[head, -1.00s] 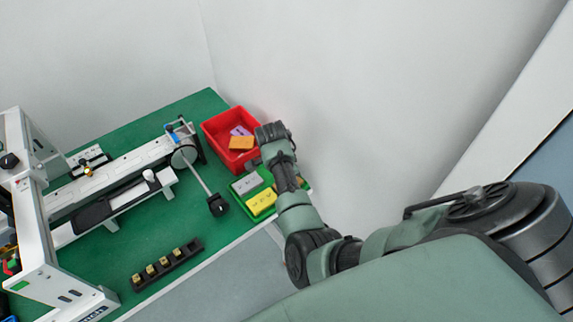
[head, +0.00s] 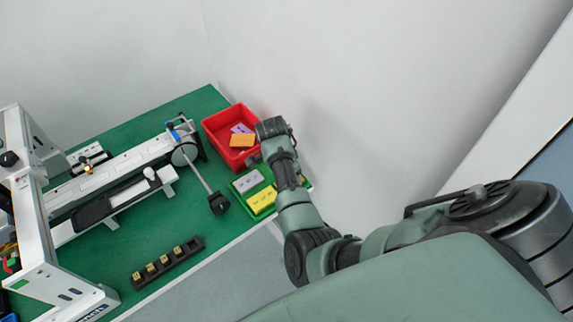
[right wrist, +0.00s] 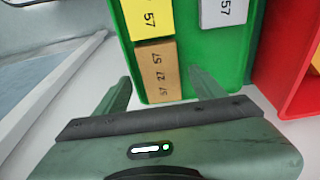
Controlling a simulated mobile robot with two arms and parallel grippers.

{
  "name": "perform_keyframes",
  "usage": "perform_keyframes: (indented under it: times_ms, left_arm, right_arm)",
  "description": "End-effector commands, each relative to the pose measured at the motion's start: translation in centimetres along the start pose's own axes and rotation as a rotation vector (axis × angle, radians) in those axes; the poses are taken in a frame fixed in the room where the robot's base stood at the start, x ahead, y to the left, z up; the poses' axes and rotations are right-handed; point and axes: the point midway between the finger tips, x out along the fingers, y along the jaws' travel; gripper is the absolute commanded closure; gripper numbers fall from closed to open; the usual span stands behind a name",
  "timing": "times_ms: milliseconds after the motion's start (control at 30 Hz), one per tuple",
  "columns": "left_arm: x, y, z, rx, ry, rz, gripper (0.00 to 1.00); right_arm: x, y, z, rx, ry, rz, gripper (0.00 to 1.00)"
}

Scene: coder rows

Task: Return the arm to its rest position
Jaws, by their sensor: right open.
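My right arm reaches from the lower right over the table's right corner in the head view. Its wrist hides most of the right gripper there. In the right wrist view the right gripper (right wrist: 160,90) is open, its two fingers apart with nothing held between them. The tray also shows in the head view (head: 238,196). My left gripper is not in view.
A red bin (head: 215,125) with orange and purple blocks stands beside my right wrist. A white machine (head: 45,250), a black-tipped rod (head: 218,202) and a black rack (head: 168,265) occupy the green table (head: 120,245). A wall rises behind; floor shows in front.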

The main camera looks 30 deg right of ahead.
Motion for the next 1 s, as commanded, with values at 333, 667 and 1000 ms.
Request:
perform_keyframes:
  times_ms: [333,667,1000]
  left_arm:
    - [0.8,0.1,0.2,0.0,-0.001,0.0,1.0]
    - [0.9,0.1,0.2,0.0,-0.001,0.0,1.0]
    - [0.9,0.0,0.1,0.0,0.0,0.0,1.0]
  right_arm:
    - [-5.8,-0.7,0.1,0.001,0.0,-0.016,0.3]
    - [-6.7,-0.4,-0.1,-0.01,0.005,-0.017,0.3]
    - [-3.7,8.9,-0.8,-0.547,0.136,-0.118,0.3]
